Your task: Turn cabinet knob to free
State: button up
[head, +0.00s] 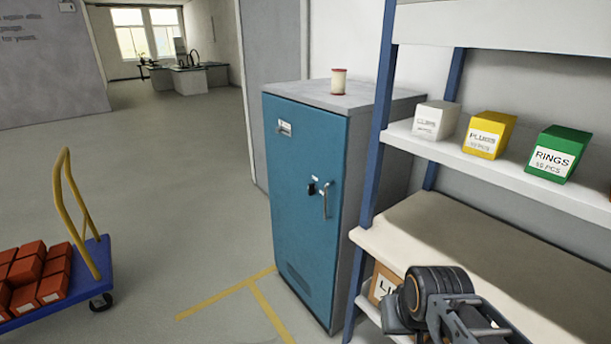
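The cabinet (305,230) is a tall grey locker with a blue door, standing left of the shelf unit. The door looks shut. A small black knob (311,189) sits on the door at mid height, near its right edge. A grey lever-like handle (325,200) is just right of the knob. A small pale label is above the knob. My gripper (468,318) is at the bottom right, in front of the lower shelf and well apart from the cabinet. Its fingers are partly hidden, so I cannot tell whether they are open or shut.
A shelf unit (370,150) with blue posts stands right of the cabinet and holds white, yellow and green (558,154) boxes. A spool (339,82) stands on the cabinet top. A blue cart (85,265) with red boxes is at the left. Floor before the cabinet is clear, with yellow lines.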

aim_at(312, 188)
jog(key=u, duration=0.5)
jog(key=i, duration=1)
jog(key=u, duration=1.1)
jog(key=i, duration=0.4)
jog(key=u, duration=0.3)
